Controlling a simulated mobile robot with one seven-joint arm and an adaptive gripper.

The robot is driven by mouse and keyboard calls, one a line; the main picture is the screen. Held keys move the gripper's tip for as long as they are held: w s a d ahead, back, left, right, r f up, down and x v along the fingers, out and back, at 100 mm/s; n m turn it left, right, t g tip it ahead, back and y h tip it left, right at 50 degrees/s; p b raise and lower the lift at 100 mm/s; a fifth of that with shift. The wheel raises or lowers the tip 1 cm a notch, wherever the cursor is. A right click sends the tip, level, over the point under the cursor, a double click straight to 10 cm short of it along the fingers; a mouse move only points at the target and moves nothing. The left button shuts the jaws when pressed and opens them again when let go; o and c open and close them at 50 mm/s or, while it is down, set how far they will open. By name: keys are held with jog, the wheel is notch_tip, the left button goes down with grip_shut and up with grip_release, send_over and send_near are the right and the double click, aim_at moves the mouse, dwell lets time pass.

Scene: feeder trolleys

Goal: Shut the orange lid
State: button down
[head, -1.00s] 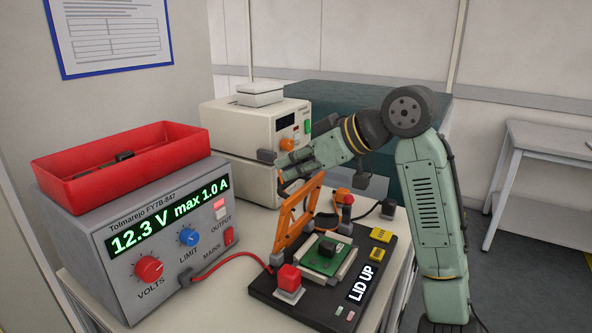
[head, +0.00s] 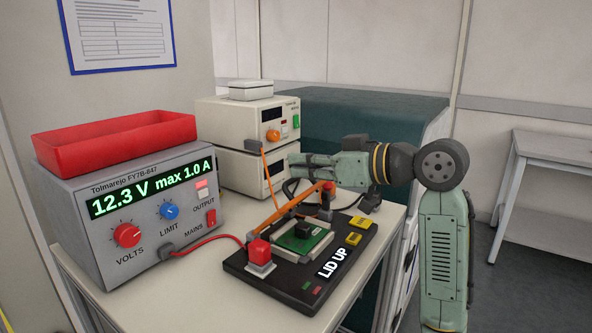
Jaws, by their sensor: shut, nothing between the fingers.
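The orange lid (head: 293,208) is a frame on the dark test fixture (head: 240,268). The fixture's label (head: 333,262) reads "LID UP". My gripper (head: 294,167) is shut and empty, pointing left, above the lid's far end. I cannot tell whether the fingers touch the lid. A thin orange strip (head: 268,178) rises left of the fingers; I cannot tell whether it is part of the lid.
A grey power supply (head: 135,225) with a red tray (head: 110,140) stands left. A red lead (head: 215,238) runs to the fixture's red block (head: 259,251). Cream instruments (head: 225,170) stand behind. Yellow blocks (head: 359,222) sit on the fixture's right. The table front (head: 200,300) is clear.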

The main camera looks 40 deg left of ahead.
jog(key=d+f+y+b, duration=0.3)
jog(key=b, duration=0.2)
jog(key=d+f+y+b, duration=0.3)
jog(key=b, duration=0.2)
jog(key=shift+w+d+f+b, duration=0.1)
jog(key=shift+w+f+b, duration=0.1)
jog(key=shift+f+b, duration=0.15)
jog(key=shift+d+f+b, duration=0.6)
jog(key=shift+f+b, duration=0.25)
jog(key=shift+b, duration=0.15)
jog(key=shift+d+f+b, duration=0.2)
jog(key=shift+f+b, duration=0.25)
jog(key=shift+f, duration=0.05)
jog(key=shift+f, duration=0.1)
